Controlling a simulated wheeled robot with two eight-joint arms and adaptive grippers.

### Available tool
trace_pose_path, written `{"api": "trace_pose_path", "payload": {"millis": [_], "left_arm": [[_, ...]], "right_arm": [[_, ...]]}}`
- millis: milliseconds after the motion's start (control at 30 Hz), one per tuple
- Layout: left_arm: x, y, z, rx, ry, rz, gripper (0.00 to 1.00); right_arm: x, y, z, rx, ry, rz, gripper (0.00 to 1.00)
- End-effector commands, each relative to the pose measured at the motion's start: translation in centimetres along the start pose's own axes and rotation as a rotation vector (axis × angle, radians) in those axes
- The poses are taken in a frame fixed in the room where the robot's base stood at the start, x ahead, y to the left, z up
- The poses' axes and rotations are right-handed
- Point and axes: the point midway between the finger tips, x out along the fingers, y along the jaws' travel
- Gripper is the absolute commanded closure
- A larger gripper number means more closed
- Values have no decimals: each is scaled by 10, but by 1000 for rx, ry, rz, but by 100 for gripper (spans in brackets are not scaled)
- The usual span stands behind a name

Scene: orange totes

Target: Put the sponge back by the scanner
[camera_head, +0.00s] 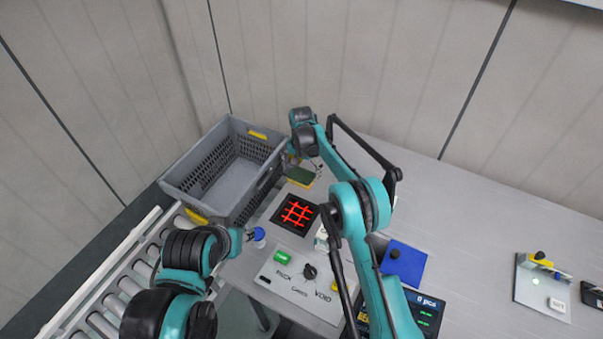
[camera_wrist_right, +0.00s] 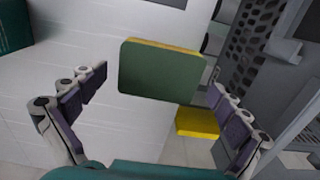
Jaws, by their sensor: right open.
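The sponge (camera_head: 301,176), green with a yellow layer, is on the grey table beside the grey crate. The scanner (camera_head: 295,214), a black square with glowing red lines, lies nearer to me than the sponge. My right gripper (camera_head: 304,162) is at the sponge, partly hidden by its own arm. In the right wrist view, its fingers (camera_wrist_right: 158,85) are spread wide, with the sponge (camera_wrist_right: 160,70) showing between them and gaps on both sides. My left gripper (camera_head: 249,236) is low beside the crate; its fingers are too small to read.
The grey crate (camera_head: 178,185) stands close left of the sponge, above a roller conveyor (camera_head: 110,290). The table's right middle is clear.

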Motion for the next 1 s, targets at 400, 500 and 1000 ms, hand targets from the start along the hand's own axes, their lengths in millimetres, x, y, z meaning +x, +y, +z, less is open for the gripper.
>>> {"api": "trace_pose_path", "payload": {"millis": [400, 500, 1000], "left_arm": [[-12, 0, -9, 0, 0, 0, 60], [-14, 0, -10, 0, 0, 0, 60], [-15, 0, -10, 0, 0, 0, 60]], "right_arm": [[-89, 0, 0, 0, 0, 0, 0], [-103, 0, 0, 0, 0, 0, 0], [-144, 17, -1, -18, 23, -20, 0]]}}
